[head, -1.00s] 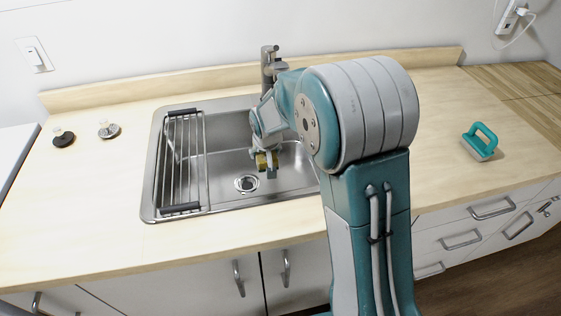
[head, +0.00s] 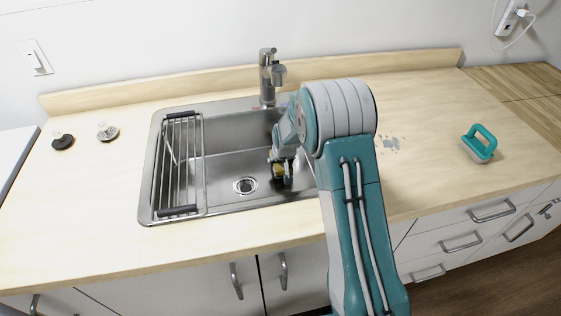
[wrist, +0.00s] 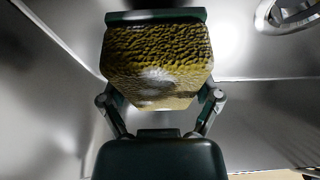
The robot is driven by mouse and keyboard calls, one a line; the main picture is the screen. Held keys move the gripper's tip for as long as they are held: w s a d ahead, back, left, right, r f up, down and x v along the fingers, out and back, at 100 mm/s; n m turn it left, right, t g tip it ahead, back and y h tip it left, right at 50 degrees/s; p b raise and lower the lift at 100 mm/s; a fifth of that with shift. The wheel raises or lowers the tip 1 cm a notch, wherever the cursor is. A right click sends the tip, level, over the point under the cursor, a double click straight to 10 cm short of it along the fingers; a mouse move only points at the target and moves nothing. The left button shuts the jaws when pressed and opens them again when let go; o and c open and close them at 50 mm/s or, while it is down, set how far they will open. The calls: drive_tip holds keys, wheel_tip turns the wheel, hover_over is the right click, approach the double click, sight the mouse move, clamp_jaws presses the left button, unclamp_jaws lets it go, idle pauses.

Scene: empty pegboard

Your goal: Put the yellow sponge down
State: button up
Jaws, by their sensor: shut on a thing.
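The yellow sponge (wrist: 157,62) fills the middle of the wrist view, its porous face toward the camera. My gripper (head: 281,172) is shut on it. In the head view the sponge (head: 278,170) shows as a small yellow patch at the gripper's end, within the sink basin (head: 225,168), right of the drain. The wrist view shows the metal basin around the sponge, with the drain (wrist: 290,14) at the upper right. I cannot tell whether the sponge touches the basin floor.
A metal drying rack (head: 181,165) spans the sink's left side. The faucet (head: 268,75) stands behind the basin. A teal-handled brush (head: 479,143) and a greyish stain (head: 391,144) are on the counter at right. Two small stoppers (head: 62,140) lie at left. The counter left of the sink is mostly clear.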

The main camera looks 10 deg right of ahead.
drive_tip(key=shift+a+f, duration=0.1)
drive_tip(key=shift+f, duration=0.25)
drive_tip(key=shift+f, duration=0.2)
drive_tip(key=o, duration=0.7)
drive_tip(key=shift+r, duration=0.1)
